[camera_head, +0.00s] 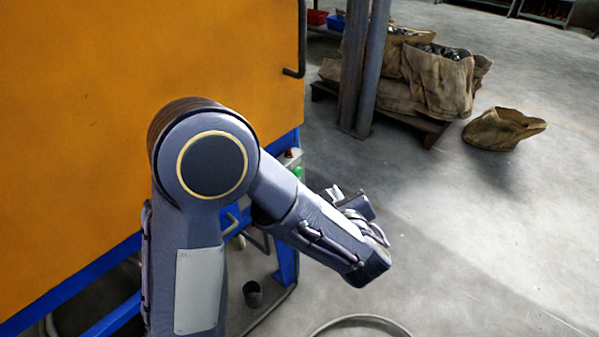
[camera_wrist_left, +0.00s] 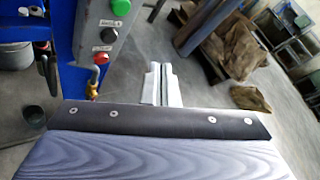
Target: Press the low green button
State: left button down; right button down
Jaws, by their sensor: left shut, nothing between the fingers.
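In the head view the green button (camera_head: 298,172) shows small beside my forearm, on the blue frame of the orange machine. My left gripper (camera_head: 334,192) is shut and empty, to the right of the button and apart from it. Its pale fingers (camera_wrist_left: 161,84) also show in the wrist view, right of the box. My right gripper is out of view.
The orange machine panel (camera_head: 90,110) fills the left, with a blue frame below. A brass fitting (camera_wrist_left: 95,80) hangs under the box. A grey post (camera_head: 363,75) and brown sacks (camera_head: 440,82) stand behind. The floor at right is open, and a hose (camera_head: 360,318) lies in front.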

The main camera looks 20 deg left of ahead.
pick_arm(q)
send_near(303, 168)
jog(key=w+d+f, duration=0.1)
jog(key=w+f, duration=0.1)
jog(key=shift+w+a+r, duration=0.35)
jog(key=shift+w+a, duration=0.15)
jog(key=shift+a, duration=0.25)
jog(key=shift+a, duration=0.1)
dwell(1.4)
jog(key=shift+w+a+b, duration=0.15)
jog(key=shift+a+b, duration=0.15)
jog(key=shift+b, duration=0.05)
jog(key=shift+w+a, duration=0.2)
jog(key=shift+a, duration=0.2)
dwell(0.8)
jog(key=shift+d, duration=0.15)
jog(key=shift+s+d+b, duration=0.35)
jog(key=shift+d, duration=0.3)
